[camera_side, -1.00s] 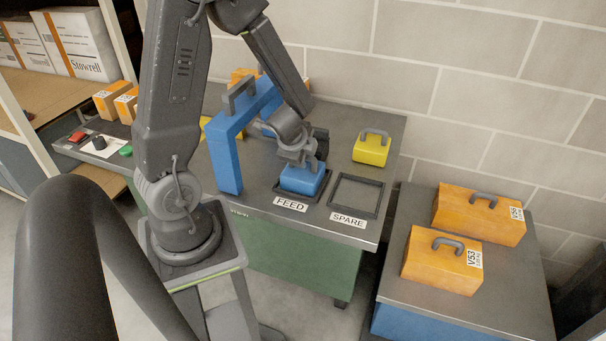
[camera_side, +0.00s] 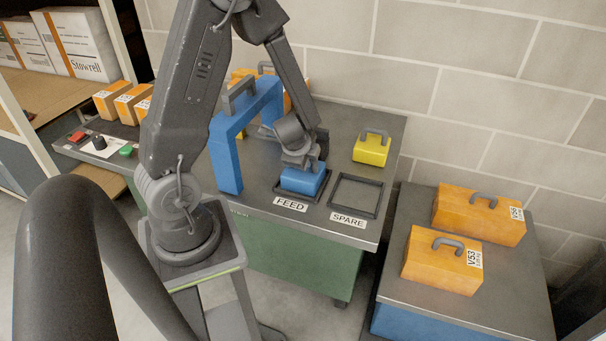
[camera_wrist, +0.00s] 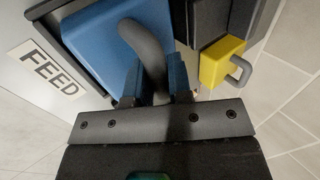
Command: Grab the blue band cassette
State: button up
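The blue band cassette (camera_side: 302,180) sits in the frame labelled FEED on the grey bench. In the wrist view the blue cassette (camera_wrist: 100,45) fills the upper left, with its grey curved handle (camera_wrist: 146,45) towards me. My gripper (camera_side: 300,163) is directly above the cassette, pointing down. In the wrist view my gripper (camera_wrist: 156,85) has its two dark fingers on either side of the handle. The fingers look spread, with no clear grip on it. The handle is hidden by my gripper in the side view.
A blue arch (camera_side: 226,155) stands just left of my gripper. A yellow cassette (camera_side: 369,150) sits behind and right, and the empty SPARE frame (camera_side: 357,178) lies beside FEED. Orange cases (camera_side: 440,262) stand on a lower table at right. A block wall is behind.

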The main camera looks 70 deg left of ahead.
jog(key=shift+s+f, duration=0.1)
grip_shut()
jog(key=shift+r, duration=0.2)
dwell(0.3)
jog(key=shift+r, duration=4.9)
